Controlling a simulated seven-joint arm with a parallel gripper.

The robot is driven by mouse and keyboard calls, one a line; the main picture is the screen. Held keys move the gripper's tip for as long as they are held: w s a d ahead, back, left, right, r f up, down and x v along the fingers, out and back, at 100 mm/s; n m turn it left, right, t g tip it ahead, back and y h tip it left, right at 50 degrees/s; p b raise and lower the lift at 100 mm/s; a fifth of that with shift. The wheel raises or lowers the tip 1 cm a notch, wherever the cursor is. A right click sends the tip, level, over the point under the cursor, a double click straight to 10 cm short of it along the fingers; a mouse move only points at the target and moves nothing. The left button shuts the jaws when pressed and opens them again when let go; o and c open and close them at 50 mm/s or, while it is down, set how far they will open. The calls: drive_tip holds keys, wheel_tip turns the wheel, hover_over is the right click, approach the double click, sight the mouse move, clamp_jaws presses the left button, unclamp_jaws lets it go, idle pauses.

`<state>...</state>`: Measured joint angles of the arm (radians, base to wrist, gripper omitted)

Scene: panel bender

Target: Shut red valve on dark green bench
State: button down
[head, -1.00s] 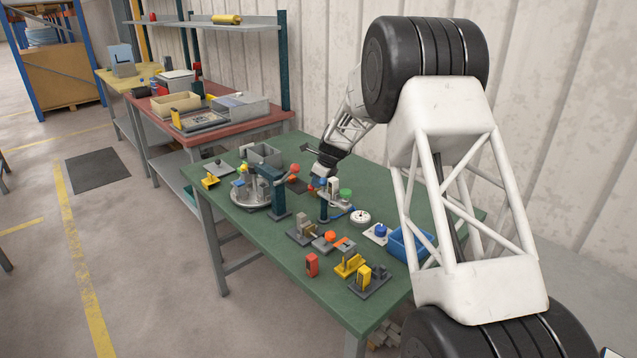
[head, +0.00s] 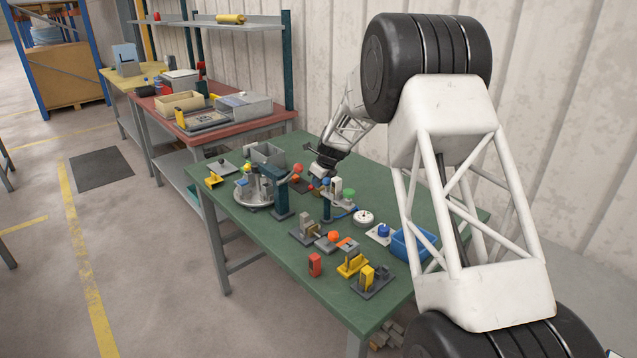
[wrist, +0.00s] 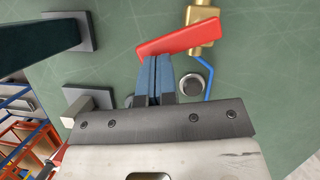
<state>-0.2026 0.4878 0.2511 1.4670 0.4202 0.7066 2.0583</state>
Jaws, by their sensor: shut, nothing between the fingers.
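In the wrist view the red valve handle (wrist: 178,38) is a flat red lever. It extends left from a brass valve body (wrist: 204,22) and lies roughly crosswise to it, with a slight tilt. My gripper (wrist: 157,58) has its blue fingers together with nothing between them. The fingertips are right at the lower edge of the lever, left of the brass body; I cannot tell whether they touch it. In the head view my gripper (head: 318,178) is low over the dark green bench (head: 265,250), among small fixtures. The valve is hard to make out there.
In the wrist view a round metal button (wrist: 194,85) and a blue tube (wrist: 210,75) are right of the fingers. A dark post (wrist: 35,40) stands at left. In the head view a teal press (head: 278,195) and a round gauge (head: 363,218) are nearby.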

drive_tip(key=shift+a+f+m, duration=0.15)
drive_tip(key=shift+a+m, duration=0.15)
drive_tip(key=shift+m, duration=0.3)
idle(0.3)
drive_tip(key=shift+a, duration=0.4)
idle(3.9)
drive_tip(key=shift+w+d, duration=0.1)
drive_tip(key=shift+w, duration=0.15)
idle(1.1)
drive_tip(key=shift+w+d, duration=0.2)
drive_tip(key=shift+w, duration=0.35)
drive_tip(key=shift+d, duration=0.1)
idle(0.3)
